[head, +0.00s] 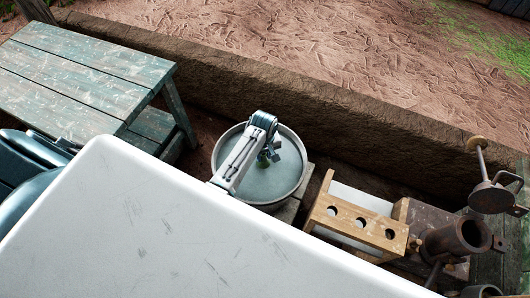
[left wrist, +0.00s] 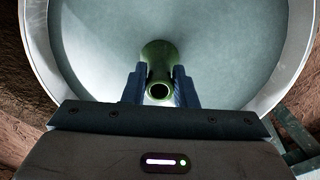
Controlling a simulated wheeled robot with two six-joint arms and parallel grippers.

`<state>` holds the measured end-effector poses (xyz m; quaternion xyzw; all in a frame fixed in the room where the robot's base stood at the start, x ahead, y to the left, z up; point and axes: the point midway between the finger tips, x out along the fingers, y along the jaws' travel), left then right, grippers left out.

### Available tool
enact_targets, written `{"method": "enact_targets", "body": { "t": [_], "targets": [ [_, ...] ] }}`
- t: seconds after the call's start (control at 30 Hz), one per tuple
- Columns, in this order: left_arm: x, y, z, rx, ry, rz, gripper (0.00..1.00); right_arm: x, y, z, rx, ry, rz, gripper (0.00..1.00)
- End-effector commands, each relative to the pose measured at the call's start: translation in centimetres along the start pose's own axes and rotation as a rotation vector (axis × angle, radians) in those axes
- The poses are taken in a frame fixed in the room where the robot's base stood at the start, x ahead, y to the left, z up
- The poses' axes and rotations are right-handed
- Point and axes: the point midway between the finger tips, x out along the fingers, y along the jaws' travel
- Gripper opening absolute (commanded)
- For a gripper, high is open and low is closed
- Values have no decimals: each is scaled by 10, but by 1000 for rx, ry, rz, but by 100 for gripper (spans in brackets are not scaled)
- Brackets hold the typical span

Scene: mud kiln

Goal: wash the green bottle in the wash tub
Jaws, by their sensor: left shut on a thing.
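The wash tub (head: 288,187) is a round, pale metal tub with grey-blue water or floor inside, near the middle of the head view. My left gripper (head: 268,157) is over the tub. In the left wrist view the left gripper (left wrist: 160,88) is shut on the green bottle (left wrist: 157,52), its open mouth facing the camera between the two fingers. The bottle's body points down into the tub (left wrist: 235,50). In the head view only a small part of the green bottle (head: 262,162) shows below the gripper. My right gripper is not in view.
A worn green wooden table (head: 85,75) stands at the upper left. Right of the tub is a wooden rack (head: 358,222) with several round holes. Further right are dark metal pieces, including a cylinder (head: 456,238). A low mud wall (head: 300,110) runs behind.

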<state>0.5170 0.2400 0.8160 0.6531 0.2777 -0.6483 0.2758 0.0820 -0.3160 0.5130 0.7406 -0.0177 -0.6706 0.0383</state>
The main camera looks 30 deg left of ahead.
Motion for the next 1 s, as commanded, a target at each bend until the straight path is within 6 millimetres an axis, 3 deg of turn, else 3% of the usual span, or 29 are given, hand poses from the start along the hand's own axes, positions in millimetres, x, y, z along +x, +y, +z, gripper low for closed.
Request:
{"method": "enact_targets", "body": {
  "t": [0.3,0.47,1.0],
  "targets": [
    [0,-29,-27,-1,3,-2,0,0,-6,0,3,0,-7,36],
    [0,-34,-32,0,1,0,0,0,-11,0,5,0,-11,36],
    [0,6,5,1,-1,2,0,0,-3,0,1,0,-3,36]
  ]
}}
